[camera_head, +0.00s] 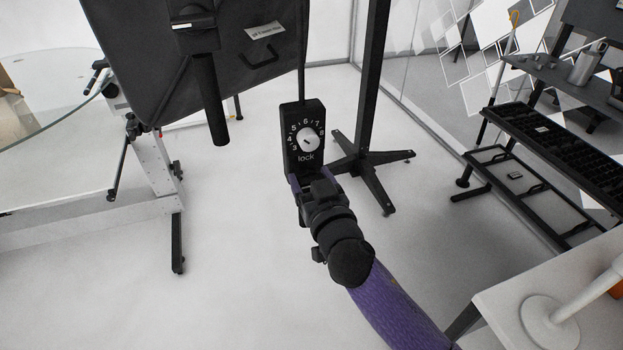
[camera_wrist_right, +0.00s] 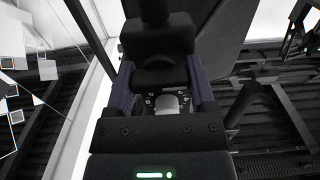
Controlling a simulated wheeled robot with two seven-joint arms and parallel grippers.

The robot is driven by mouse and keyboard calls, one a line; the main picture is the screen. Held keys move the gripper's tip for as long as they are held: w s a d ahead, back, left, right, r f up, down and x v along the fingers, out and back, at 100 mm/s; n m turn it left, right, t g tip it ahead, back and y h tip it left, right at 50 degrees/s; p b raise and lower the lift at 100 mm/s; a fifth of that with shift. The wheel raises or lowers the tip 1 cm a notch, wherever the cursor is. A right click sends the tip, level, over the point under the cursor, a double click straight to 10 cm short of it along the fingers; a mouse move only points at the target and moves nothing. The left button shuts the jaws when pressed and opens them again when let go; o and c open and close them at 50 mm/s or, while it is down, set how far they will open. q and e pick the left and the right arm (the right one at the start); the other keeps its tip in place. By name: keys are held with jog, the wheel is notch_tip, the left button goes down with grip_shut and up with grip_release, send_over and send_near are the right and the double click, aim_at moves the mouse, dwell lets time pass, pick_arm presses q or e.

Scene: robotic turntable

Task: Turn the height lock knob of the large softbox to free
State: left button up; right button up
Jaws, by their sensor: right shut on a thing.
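The large softbox (camera_head: 245,75) is the black panel at the top of the head view, with a white label and a handle. A black box (camera_head: 289,150) beside it carries a round white knob (camera_head: 309,141), ringed by numbers with the word "lock" below; a dark mark on the knob points to no setting I can read. My right gripper (camera_head: 311,178) comes from below, its purple fingers shut on both sides of the box's lower end. The knob face is clear of the fingers. The right wrist view shows the fingers with the knob (camera_wrist_right: 167,104) between them, partly hidden. My left gripper is out of view.
A black stand with a splayed foot (camera_head: 370,170) stands just right of the box. A glass table (camera_head: 45,95) and a pale frame are at left. A dark rack (camera_head: 540,140) and white table (camera_head: 500,300) are at right. The floor at lower left is clear.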

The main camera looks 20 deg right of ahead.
jog(key=shift+c, duration=0.8)
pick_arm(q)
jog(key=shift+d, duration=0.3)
